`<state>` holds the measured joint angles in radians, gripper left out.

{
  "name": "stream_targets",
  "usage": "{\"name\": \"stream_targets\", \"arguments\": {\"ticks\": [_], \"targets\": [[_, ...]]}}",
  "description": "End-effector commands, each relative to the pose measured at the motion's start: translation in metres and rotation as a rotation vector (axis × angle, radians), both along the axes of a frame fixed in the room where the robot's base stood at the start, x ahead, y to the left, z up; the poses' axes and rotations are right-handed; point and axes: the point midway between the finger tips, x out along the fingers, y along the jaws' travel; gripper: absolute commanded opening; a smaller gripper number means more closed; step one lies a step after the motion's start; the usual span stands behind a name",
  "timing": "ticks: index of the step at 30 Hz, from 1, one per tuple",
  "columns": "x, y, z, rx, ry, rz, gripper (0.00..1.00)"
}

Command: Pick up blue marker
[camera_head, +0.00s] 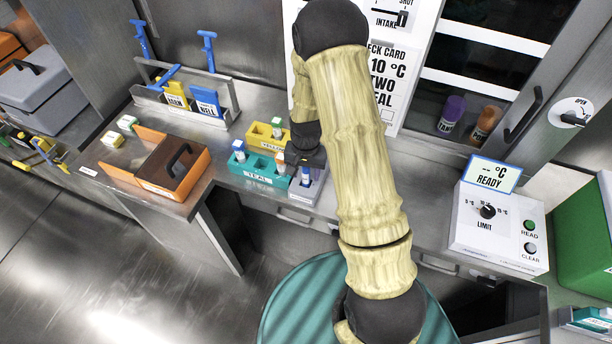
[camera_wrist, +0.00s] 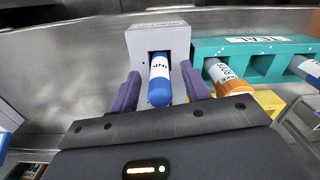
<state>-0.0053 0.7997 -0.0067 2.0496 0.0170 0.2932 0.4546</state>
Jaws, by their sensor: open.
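A blue-ended tube with a white printed label (camera_wrist: 160,78) sits in the opening of a grey holder block (camera_wrist: 140,38) in the wrist view. I cannot tell whether this is the blue marker. My gripper (camera_wrist: 161,72) is open, with one purple finger on each side of the tube; contact cannot be told. In the head view the grey holder (camera_head: 302,194) stands at the bench's front edge, and my arm hides most of the gripper. A blue plate marked NELL (camera_head: 208,103) and a yellow plate (camera_head: 176,95) stand in a metal rack at the back left.
A teal rack (camera_head: 262,178) with an orange-ended tube (camera_wrist: 230,82) is close beside the holder. A yellow rack (camera_head: 259,138) is behind it. An orange box (camera_head: 182,187) lies left. A white limit device (camera_head: 467,235) stands right. Bare bench lies between the holder and the device.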

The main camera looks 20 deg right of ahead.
Motion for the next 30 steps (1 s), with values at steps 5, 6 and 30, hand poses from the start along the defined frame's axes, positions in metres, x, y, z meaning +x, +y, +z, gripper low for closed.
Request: {"name": "stream_targets", "arguments": {"ticks": [5, 6, 30], "targets": [[-0.0001, -0.0001, -0.0106, 0.000, 0.000, 0.000, 0.47], [0.0000, -0.0001, -0.0109, 0.000, -0.001, 0.000, 0.47], [0.0000, -0.0001, -0.0106, 0.000, -0.001, 0.000, 0.00]]}}
